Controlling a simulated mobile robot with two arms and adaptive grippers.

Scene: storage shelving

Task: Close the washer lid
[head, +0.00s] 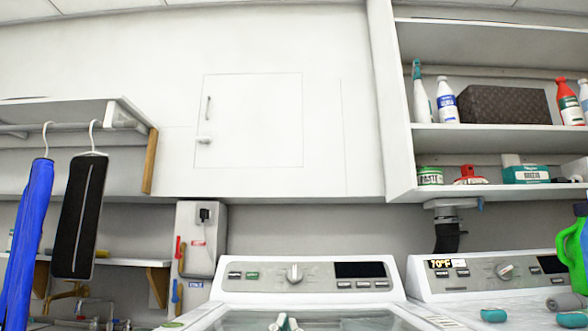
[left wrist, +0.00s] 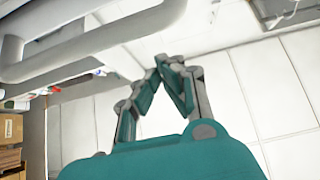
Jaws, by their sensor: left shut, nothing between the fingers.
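The white washer (head: 215,312) stands at the bottom centre of the head view, below its grey control panel (head: 250,276). Its top has a glass-windowed lid (head: 350,320), cut off by the lower edge of the picture. I cannot tell how far the lid is open. My left gripper (head: 285,322) shows only as small grey and teal fingertips in front of the glass. I cannot tell whether it touches the lid. In the left wrist view the left gripper (left wrist: 168,65) is shut and empty, with white panels behind it. I make out no right gripper.
A second machine (head: 450,287) stands close on the right, with a green jug (head: 575,255) at its far right. Shelves with bottles and a dark basket (head: 503,104) hang above it. Blue (head: 28,235) and black (head: 80,215) garments hang at the left.

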